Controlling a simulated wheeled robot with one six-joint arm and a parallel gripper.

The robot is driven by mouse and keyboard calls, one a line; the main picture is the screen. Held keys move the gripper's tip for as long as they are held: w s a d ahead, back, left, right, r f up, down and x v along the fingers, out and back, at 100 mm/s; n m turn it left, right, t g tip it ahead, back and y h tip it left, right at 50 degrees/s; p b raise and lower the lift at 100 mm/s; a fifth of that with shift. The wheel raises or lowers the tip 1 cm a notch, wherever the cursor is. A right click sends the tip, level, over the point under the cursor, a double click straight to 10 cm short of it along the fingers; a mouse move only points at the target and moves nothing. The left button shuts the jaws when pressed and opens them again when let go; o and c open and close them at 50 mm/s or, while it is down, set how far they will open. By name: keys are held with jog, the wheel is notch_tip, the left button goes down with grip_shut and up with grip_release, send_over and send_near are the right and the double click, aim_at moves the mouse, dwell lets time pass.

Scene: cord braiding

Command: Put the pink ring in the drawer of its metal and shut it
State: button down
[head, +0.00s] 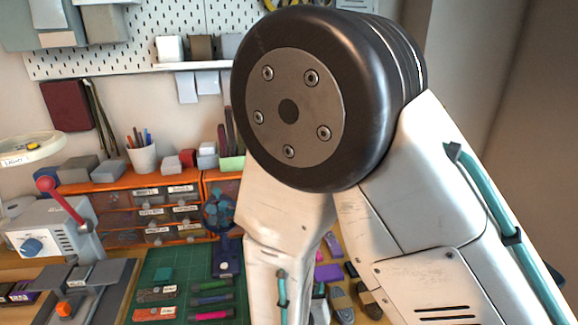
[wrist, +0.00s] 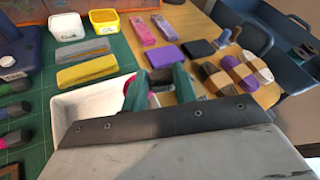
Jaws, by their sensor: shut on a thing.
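In the wrist view my gripper (wrist: 160,90) is shut, its dark green fingers over the edge of a white tray (wrist: 75,106). A small bit of the pink ring (wrist: 153,99) shows between the fingers; most of it is hidden by them. In the head view an orange drawer cabinet (head: 128,184) stands at the back of the bench. Its clear-fronted drawers (head: 152,212) carry white labels too small to read, and they look shut. My own arm hides part of the cabinet's right side and the gripper in that view.
White (wrist: 67,27) and yellow (wrist: 105,21) tubs, a yellow bundle (wrist: 87,74) and wound cords (wrist: 240,72) surround the gripper. A small blue fan (head: 220,212) stands before the cabinet, and a red-levered machine (head: 58,225) stands left.

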jog(key=w+d+r, duration=0.6)
jog(key=w+d, duration=0.4)
jog(key=d, duration=0.1)
jog(key=w+d+r, duration=0.7)
jog(key=w+d, duration=0.3)
jog(key=d, duration=0.1)
jog(key=shift+w, duration=0.25)
jog(key=shift+s+a, duration=0.1)
